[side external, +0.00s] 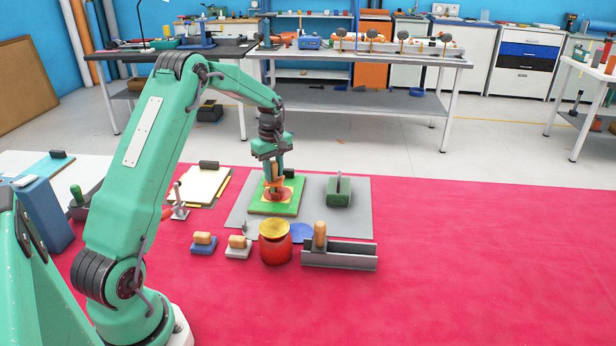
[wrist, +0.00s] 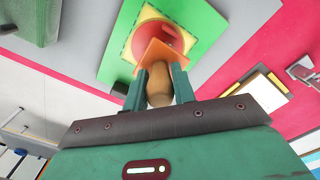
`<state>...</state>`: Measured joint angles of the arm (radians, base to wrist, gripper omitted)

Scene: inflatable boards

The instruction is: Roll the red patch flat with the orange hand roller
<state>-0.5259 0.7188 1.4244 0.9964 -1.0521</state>
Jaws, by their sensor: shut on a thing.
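My gripper (side external: 274,172) is shut on the wooden handle of the orange hand roller (wrist: 157,52); in the wrist view the handle sits between the two fingers (wrist: 160,80). The roller's orange end points down at the round red patch (wrist: 168,33). The patch lies on a yellow square on the green board (side external: 257,208), which also shows in the wrist view (wrist: 197,22). The roller covers part of the patch. I cannot tell whether the roller touches it.
The board lies on a grey mat (side external: 357,217) over a red surface. A green block with a handle (side external: 339,195) stands to its right. In front are a red can (side external: 275,247), a grey trough (side external: 342,262), a blue disc (side external: 302,232) and small wooden-handled blocks (side external: 204,244). The right side is clear.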

